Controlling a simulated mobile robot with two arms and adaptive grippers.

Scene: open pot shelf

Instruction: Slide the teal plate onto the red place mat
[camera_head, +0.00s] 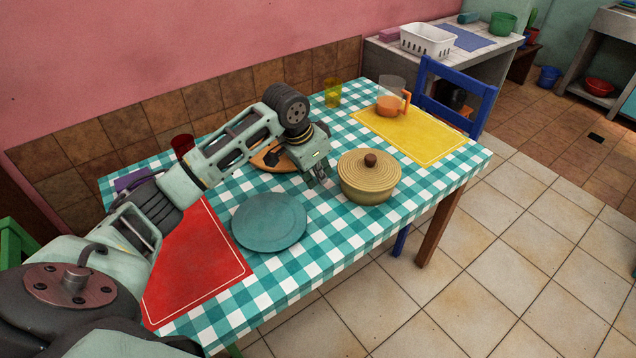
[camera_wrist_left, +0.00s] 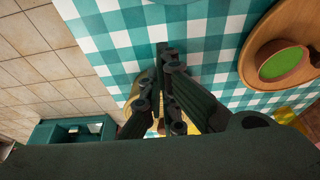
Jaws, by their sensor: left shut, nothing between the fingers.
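The teal plate (camera_head: 268,222) lies on the checked tablecloth, close to the right edge of the red place mat (camera_head: 196,262). Most of the plate is on the cloth; whether its left rim touches the mat is hard to tell. My left arm crosses over the far part of the mat and hides some of it. My left gripper (camera_head: 318,181) is shut and empty, above the table to the upper right of the plate, between it and the lidded pot.
A tan lidded pot (camera_head: 369,183) stands just right of my gripper. A wooden board (camera_head: 268,156) is behind it, bearing a green-filled bowl (camera_wrist_left: 281,62). A yellow mat (camera_head: 410,135) with an orange-handled pitcher (camera_head: 391,98) is farther right. A red cup (camera_head: 182,144) stands behind my arm.

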